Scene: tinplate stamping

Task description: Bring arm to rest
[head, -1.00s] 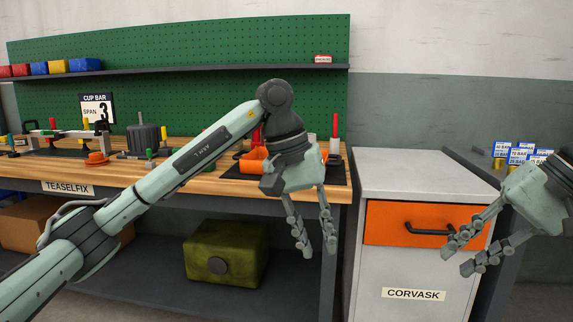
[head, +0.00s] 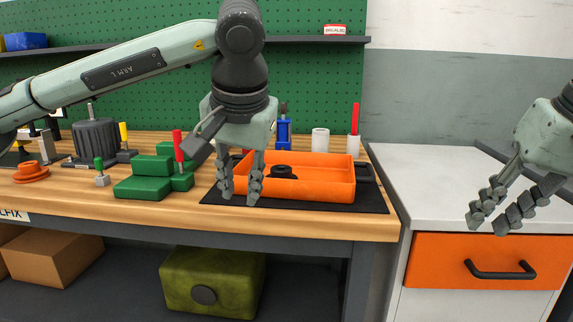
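My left gripper (head: 240,198) hangs pointing down over the left part of the orange tray (head: 315,189) on the workbench. Its two fingers are apart, with nothing seen between them. I cannot tell whether the fingertips touch the tray. My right gripper (head: 500,226) is at the right, pointing down and left, in front of the white cabinet top. Its fingers are apart and empty.
The tray, with a dark round part (head: 283,172) inside, sits on a black mat (head: 380,198). Green blocks (head: 143,188) and a red post (head: 178,146) stand left of it. The white cabinet (head: 410,180) has a clear top. A shelf (head: 310,40) runs behind.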

